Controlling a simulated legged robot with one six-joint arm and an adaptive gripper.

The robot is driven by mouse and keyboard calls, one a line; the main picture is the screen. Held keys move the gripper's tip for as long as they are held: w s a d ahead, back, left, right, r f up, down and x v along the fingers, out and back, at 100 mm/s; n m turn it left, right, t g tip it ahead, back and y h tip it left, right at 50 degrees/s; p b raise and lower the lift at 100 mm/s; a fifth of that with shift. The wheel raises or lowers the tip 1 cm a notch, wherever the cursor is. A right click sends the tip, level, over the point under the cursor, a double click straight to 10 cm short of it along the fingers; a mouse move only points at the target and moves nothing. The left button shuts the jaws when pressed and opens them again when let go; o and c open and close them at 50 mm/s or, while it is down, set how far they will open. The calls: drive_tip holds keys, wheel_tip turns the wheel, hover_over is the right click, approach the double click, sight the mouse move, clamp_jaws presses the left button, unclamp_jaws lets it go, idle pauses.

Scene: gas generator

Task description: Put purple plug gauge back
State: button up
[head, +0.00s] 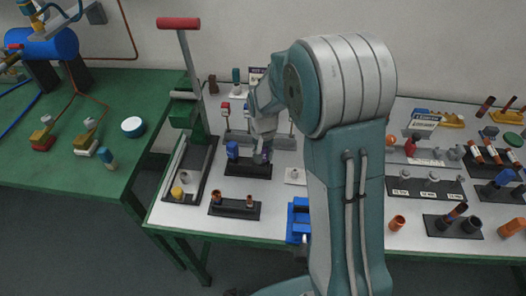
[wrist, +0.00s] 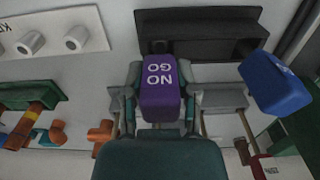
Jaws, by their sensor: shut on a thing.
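The purple plug gauge (wrist: 160,88) is a block marked "NO GO" in the wrist view. My gripper (wrist: 158,98) is shut on it, with one finger on each side. In the head view, my gripper (head: 262,154) is over the right part of a small black holder (head: 246,172), and only a little purple shows between the fingers. The black holder also shows behind the purple gauge in the wrist view (wrist: 205,28). A blue gauge (head: 232,149) stands at the holder's left end; it also shows in the wrist view (wrist: 275,82). I cannot tell whether the purple gauge touches the holder.
A tall press with a red handle (head: 178,23) stands left of the holder. A black stand with copper fittings (head: 234,208) is in front, and a blue item (head: 298,220) sits front right. My arm hides the table's middle. More labelled stands (head: 430,188) fill the right.

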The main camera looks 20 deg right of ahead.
drive_tip(key=o, duration=1)
wheel_tip(320, 180, up, 11)
drive_tip(key=shift+w+f, duration=0.1)
drive_tip(key=shift+r, duration=0.5)
drive_tip(key=shift+s+r, duration=0.3)
drive_tip(key=shift+r, duration=0.05)
drive_tip(key=s+r+n+t, duration=0.1)
drive_tip(key=s+r+t, duration=0.1)
drive_tip(key=s, duration=0.5)
drive_tip(key=s+r+n+t, duration=0.1)
drive_tip(key=s+r, duration=0.3)
drive_tip(key=s, duration=0.4)
drive_tip(key=s+r+n+t, duration=0.2)
drive_tip(key=s+r, duration=0.1)
drive_tip(key=s, duration=0.4)
drive_tip(key=shift+s+a+n+t, duration=0.1)
drive_tip(key=shift+s+n+t, duration=0.2)
